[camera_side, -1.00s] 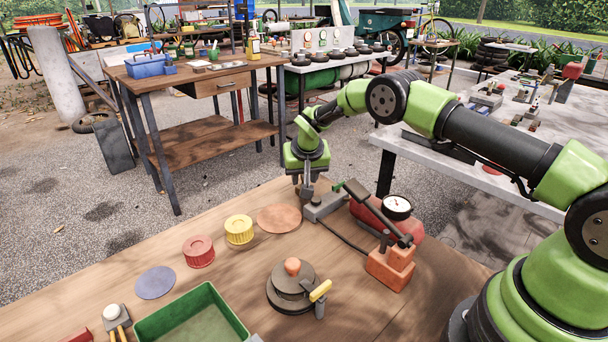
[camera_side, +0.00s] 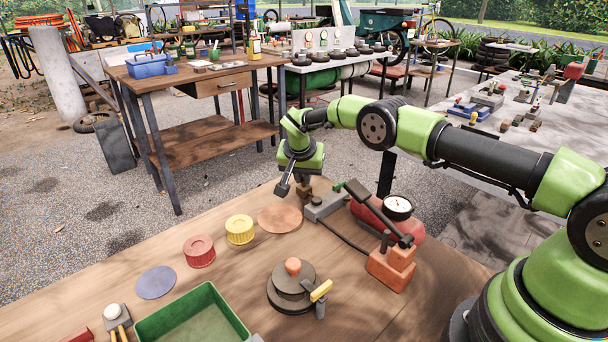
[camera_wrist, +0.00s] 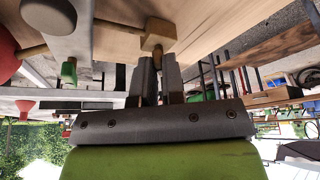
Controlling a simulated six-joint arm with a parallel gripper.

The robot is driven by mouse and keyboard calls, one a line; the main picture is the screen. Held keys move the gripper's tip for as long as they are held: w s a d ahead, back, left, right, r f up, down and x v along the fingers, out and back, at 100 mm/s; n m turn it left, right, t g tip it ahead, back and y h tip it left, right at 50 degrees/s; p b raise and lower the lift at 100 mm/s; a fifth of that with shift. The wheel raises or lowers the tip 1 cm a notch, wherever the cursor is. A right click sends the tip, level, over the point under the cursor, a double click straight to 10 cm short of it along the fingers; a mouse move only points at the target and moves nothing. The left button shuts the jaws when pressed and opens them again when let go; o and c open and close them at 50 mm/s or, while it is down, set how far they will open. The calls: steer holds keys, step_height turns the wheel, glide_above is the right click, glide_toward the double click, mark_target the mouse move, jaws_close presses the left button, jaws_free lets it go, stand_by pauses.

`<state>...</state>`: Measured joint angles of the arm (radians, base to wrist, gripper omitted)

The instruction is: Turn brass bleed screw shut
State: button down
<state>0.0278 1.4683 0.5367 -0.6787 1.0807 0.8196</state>
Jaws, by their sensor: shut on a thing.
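The brass bleed screw (camera_wrist: 157,61) sits between the two grey fingers of my gripper (camera_wrist: 158,70) in the wrist view. The fingers are shut on it. It comes out of a tan brass block (camera_wrist: 158,36), which lies just beyond the fingertips on the end of a short rod. In the side view my gripper (camera_side: 297,168) is at the far edge of the wooden bench, left of the red tank (camera_side: 385,218). A brownish fitting (camera_side: 305,186) shows below the wrist there; the screw itself cannot be made out in that view.
A grey block with a green lever (camera_side: 325,206) stands right of the gripper, near a pressure gauge (camera_side: 398,206) and an orange block (camera_side: 391,268). Red (camera_side: 199,251) and yellow (camera_side: 239,229) caps and a green tray (camera_side: 192,318) lie left and in front.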

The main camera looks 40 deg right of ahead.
steer(key=c, duration=1.2)
jaws_free()
steer(key=v, duration=1)
